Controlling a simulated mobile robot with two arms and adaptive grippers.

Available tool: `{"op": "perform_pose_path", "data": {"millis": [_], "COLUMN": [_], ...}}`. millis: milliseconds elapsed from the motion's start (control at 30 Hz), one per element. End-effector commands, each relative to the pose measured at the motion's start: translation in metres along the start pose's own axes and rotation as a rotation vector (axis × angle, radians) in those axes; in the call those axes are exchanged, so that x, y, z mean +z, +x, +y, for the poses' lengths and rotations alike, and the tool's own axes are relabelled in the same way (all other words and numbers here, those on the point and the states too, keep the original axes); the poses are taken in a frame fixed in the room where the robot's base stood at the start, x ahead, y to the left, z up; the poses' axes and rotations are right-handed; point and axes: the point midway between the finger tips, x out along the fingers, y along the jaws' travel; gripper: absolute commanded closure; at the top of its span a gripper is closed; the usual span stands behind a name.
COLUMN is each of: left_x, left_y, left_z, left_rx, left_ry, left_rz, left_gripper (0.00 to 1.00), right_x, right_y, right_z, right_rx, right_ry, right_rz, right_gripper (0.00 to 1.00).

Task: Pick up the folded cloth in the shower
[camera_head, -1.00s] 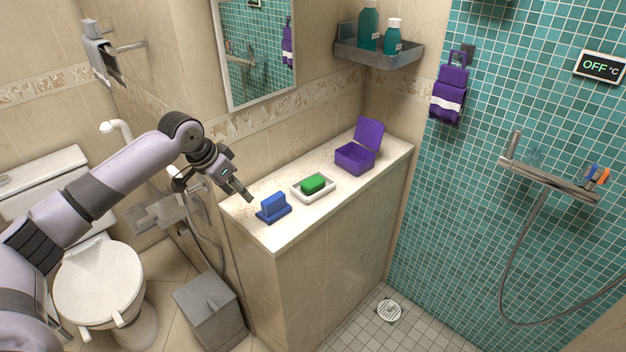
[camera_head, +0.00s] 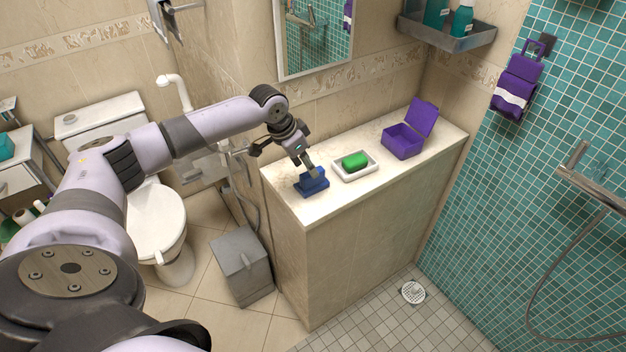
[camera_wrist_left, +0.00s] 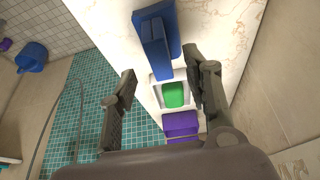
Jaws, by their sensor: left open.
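A purple folded cloth with a white band (camera_head: 513,98) hangs from a holder on the teal tiled shower wall, at the right of the head view. My left gripper (camera_head: 312,171) is far to the left of it, over the counter at the blue block on a flat base (camera_head: 313,186). The left wrist view shows the same gripper (camera_wrist_left: 160,61) with its fingers apart and the blue block (camera_wrist_left: 155,42) ahead, partly between them. Contact cannot be told. The cloth is not clearly seen in the wrist view. My right gripper is in no view.
On the counter (camera_head: 335,205), a green soap (camera_head: 355,160) lies in a white dish (camera_head: 369,173) beside an open purple box (camera_head: 402,142). A corner shelf (camera_head: 450,38) holds bottles. A shower bar (camera_head: 590,187) with a hose is at right. A grey bin (camera_head: 241,264) stands below.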

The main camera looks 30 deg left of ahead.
Motion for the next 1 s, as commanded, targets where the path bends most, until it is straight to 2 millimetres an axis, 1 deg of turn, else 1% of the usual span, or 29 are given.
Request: {"op": "perform_pose_path", "data": {"millis": [33,167,300,400,500,733,1000], "left_x": [0.0,-0.001,-0.002,-0.001,-0.001,0.0,0.0], "left_y": [0.003,0.01,0.03,0.046,0.054,0.057,0.056], "left_z": [0.0,0.001,0.001,0.001,0.001,0.0,0.0], "left_rx": [0.0,0.002,0.001,0.001,0.001,-0.001,0.0], "left_ry": [0.0,0.0,-0.002,-0.002,-0.002,-0.001,-0.001], "left_rz": [-0.001,-0.001,-0.003,-0.002,-0.001,-0.001,-0.001], "left_gripper": [0.55,0.55,0.55,0.55,0.55,0.55,0.72], "right_x": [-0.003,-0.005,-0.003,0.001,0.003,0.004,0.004], "right_y": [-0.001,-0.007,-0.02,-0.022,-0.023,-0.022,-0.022], "right_z": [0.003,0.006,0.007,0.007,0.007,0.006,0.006], "right_rx": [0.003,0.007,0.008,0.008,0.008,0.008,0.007], "right_ry": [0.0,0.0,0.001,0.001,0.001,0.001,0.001], "right_rz": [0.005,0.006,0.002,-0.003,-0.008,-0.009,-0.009], "right_gripper": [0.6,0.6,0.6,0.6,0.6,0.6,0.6]}}
